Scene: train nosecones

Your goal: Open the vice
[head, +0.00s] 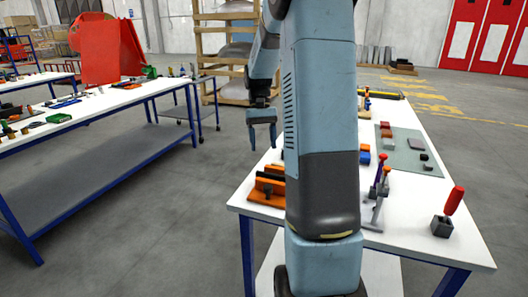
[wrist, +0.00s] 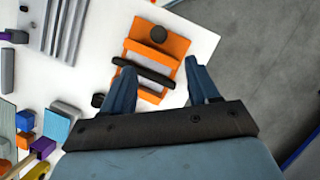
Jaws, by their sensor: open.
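The vice (head: 267,188) is orange with dark parts and lies on the left edge of the white table, partly behind my arm in the head view. In the wrist view the vice (wrist: 174,47) shows a dark bar across its middle and a round dark knob near its far end. My gripper (head: 263,145) hangs open and empty above and slightly left of the vice in the head view. In the wrist view my gripper (wrist: 160,65) has its fingers apart, overlapping the lower part of the vice in the picture. I see no contact.
The white table (head: 455,240) also carries a red-handled tool in a grey block (head: 446,215), clamps (head: 379,190) and a green-grey mat (head: 412,162) with small blocks. Another workbench (head: 100,105) with tools stands left. Grey floor lies between the tables.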

